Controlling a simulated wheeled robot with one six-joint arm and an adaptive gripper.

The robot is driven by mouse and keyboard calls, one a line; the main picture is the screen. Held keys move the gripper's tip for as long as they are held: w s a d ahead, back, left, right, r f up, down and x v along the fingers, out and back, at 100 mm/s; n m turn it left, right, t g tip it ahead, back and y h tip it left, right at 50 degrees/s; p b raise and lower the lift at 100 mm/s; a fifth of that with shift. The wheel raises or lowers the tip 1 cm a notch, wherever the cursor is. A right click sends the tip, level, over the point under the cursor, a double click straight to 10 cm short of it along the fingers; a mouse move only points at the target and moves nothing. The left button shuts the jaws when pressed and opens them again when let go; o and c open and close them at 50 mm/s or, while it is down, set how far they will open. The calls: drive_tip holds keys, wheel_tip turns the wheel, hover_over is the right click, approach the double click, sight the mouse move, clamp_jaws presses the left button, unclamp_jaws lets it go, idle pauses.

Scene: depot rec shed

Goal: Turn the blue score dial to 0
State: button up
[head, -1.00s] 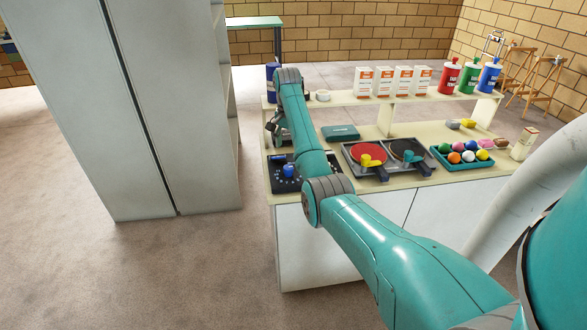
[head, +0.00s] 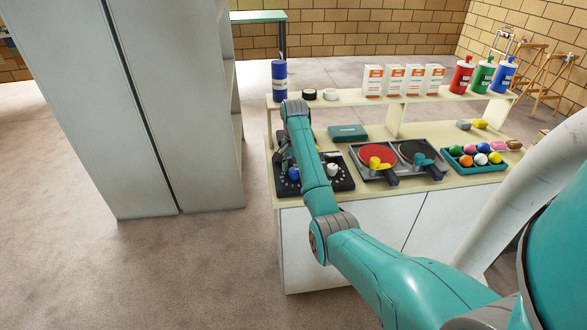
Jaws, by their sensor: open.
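The blue score dial (head: 293,173) is a small blue knob on the left part of a dark score board (head: 343,184), with light marks around it. A white dial (head: 333,169) sits to its right on the same board. My gripper (head: 284,163) is open and low over the board's left part, close to the blue dial. My arm covers the middle of the board and part of the gripper. I cannot tell whether the fingers touch the dial, and its setting is too small to read.
A teal box (head: 347,132) lies behind the board. Red and black paddles (head: 371,156) (head: 414,152) lie in trays to the right, beside a teal tray of balls (head: 460,164). The raised shelf (head: 350,98) holds a blue can, tape rolls, cartons and bottles. A grey cabinet (head: 160,110) stands left.

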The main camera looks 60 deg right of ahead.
drive_tip(key=c, duration=1.1)
drive_tip(key=shift+c, duration=0.2)
drive_tip(key=shift+n, duration=0.3)
drive_tip(key=n, duration=0.3)
drive_tip(key=shift+n, duration=0.3)
drive_tip(key=n, duration=0.3)
drive_tip(key=shift+n, duration=0.4)
drive_tip(key=n, duration=0.8)
drive_tip(key=shift+n, duration=0.5)
